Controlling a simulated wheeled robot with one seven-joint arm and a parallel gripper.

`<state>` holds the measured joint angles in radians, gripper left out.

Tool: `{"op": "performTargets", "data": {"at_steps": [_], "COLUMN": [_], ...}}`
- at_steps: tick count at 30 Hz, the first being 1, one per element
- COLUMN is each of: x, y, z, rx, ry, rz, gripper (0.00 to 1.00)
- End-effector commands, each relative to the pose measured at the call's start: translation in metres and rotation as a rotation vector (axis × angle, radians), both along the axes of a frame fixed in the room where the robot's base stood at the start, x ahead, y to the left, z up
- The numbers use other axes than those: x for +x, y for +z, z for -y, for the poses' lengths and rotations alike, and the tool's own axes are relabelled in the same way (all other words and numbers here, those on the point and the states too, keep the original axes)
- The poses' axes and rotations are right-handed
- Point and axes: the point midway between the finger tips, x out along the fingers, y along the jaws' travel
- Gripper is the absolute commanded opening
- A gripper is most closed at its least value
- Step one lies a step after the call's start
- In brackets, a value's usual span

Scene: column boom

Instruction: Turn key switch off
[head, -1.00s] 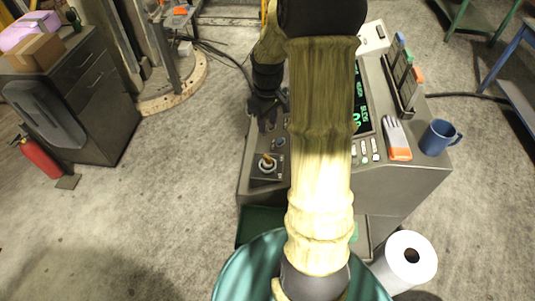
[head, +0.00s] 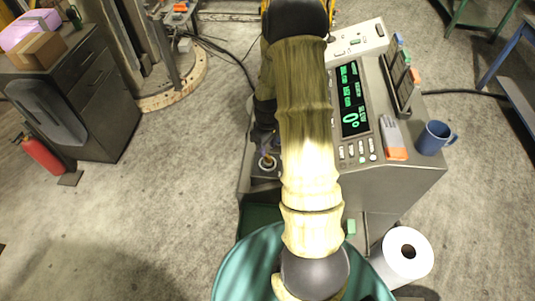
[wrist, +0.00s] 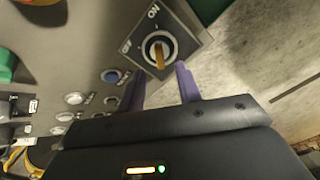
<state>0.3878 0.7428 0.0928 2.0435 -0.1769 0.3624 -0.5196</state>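The key switch (wrist: 159,49) sits on a square dark plate marked ON and OFF in the wrist view, with a yellow-orange key handle in its round collar. In the head view the switch (head: 267,163) shows at the near left of the control console (head: 400,180), partly covered by my arm. My gripper (wrist: 160,85) is open, its two purple-grey fingers apart with nothing between them. The fingertips lie just short of the key handle in the wrist view, one to each side. I cannot tell whether they touch it.
A paper roll (head: 407,255) stands in front.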

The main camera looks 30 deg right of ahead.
Motion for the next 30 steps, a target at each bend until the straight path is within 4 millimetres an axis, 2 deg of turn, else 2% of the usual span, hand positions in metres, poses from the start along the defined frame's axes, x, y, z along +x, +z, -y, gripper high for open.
{"op": "performTargets", "data": {"at_steps": [12, 18, 24, 25, 30], "x": [0.0, 0.0, 0.0, 0.0, 0.0], "y": [-0.051, -0.06, -0.06, -0.06, -0.06], "z": [0.0, 0.0, 0.0, 0.0, 0.0], "rx": [0.0, 0.0, 0.0, 0.0, 0.0], "ry": [0.001, 0.0, 0.0, 0.0, 0.0], "rz": [-0.002, 0.0, 0.0, 0.0, 0.0], "gripper": [0.34, 0.34, 0.34, 0.32, 0.0]}}
